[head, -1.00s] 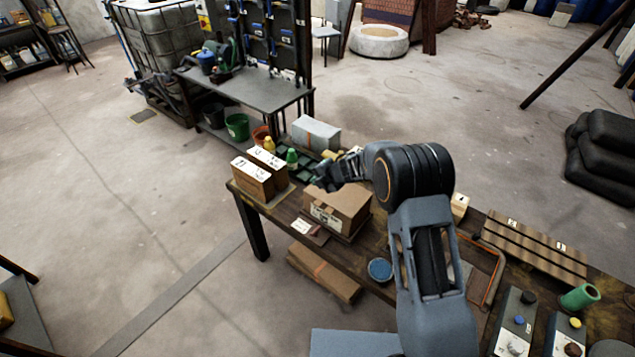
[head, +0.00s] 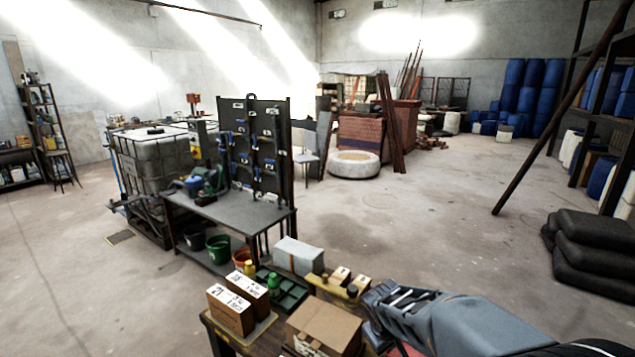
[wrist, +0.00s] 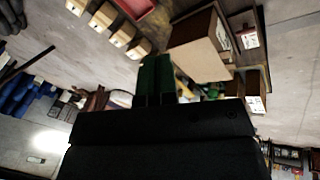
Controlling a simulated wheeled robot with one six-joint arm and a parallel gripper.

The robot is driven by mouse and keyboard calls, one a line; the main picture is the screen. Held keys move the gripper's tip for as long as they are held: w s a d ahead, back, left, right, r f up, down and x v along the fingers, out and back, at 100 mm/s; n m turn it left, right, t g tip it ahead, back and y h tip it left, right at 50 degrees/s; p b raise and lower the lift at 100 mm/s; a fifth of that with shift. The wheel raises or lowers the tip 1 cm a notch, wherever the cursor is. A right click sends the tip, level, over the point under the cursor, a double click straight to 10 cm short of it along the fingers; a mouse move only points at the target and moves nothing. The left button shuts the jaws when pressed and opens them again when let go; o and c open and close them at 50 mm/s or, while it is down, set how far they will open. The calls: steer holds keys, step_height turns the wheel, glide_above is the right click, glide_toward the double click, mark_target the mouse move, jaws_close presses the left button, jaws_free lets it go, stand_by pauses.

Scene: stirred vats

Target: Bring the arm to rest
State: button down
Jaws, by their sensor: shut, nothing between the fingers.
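My gripper (wrist: 155,80) shows in the wrist view as two dark green fingers side by side, closed together with nothing between them. In the head view my grey arm crosses the lower right, above the bench, and the fingertips are hard to make out. A closed cardboard box (head: 322,328) stands on the bench just left of my arm. The wrist view is tilted and shows a box (wrist: 200,50) beyond the fingers; I see no contact with it.
Two labelled cartons (head: 230,310), a dark green tray (head: 284,290), a green bottle (head: 273,283) and a pale wrapped block (head: 299,256) stand on the bench. A grey worktable (head: 235,212) is behind. Black sacks (head: 595,255) lie at right. The floor between is open.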

steer(key=s+r+m+t+y+b, duration=0.1)
steer(key=s+r+m, duration=0.4)
steer(key=s, duration=0.9)
steer(key=shift+s+r+y+b, duration=0.15)
steer(key=shift+r+y+b, duration=0.4)
steer(key=shift+r+y, duration=0.2)
steer(key=shift+d, duration=0.1)
